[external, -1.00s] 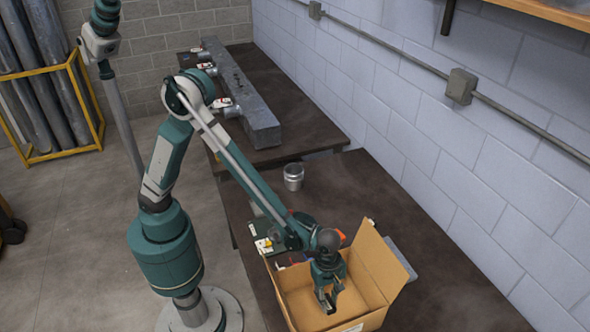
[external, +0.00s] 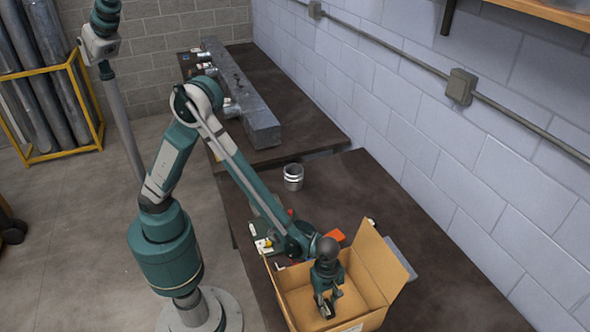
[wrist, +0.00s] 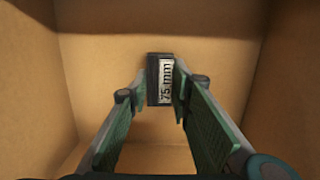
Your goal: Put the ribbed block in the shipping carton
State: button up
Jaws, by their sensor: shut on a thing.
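The shipping carton (external: 371,262) is an open cardboard box on the near part of the dark table, flaps raised. My gripper (external: 327,298) reaches down through its open top. In the wrist view my gripper (wrist: 161,92) is shut on a small dark block, the ribbed block (wrist: 153,72), which carries a white label reading "75 mm". Its ribs cannot be made out. Cardboard walls surround the block in that view. The block (external: 326,310) shows as a dark piece below the fingers in the external view. Whether it touches the carton floor is unclear.
A metal can (external: 293,177) stands on the table behind the carton. An orange item (external: 335,236) and a green item (external: 262,229) lie by the carton's far side. A long grey duct (external: 240,97) lies on the far table. The wall runs along the right.

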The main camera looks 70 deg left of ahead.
aim_at(325, 302)
jog(key=shift+f, duration=0.2)
jog(key=o, duration=1.1)
jog(key=shift+r, duration=0.2)
jog(key=shift+a+r+p, duration=0.15)
jog(key=shift+a+r, duration=0.15)
jog(key=shift+r, duration=1.7)
jog(key=shift+a+r+p, duration=0.1)
jog(key=shift+a+r, duration=0.2)
jog(key=shift+r, duration=1.65)
jog(key=shift+a+r+p, duration=0.15)
jog(key=shift+a+r, duration=0.15)
jog(key=shift+r, duration=1.7)
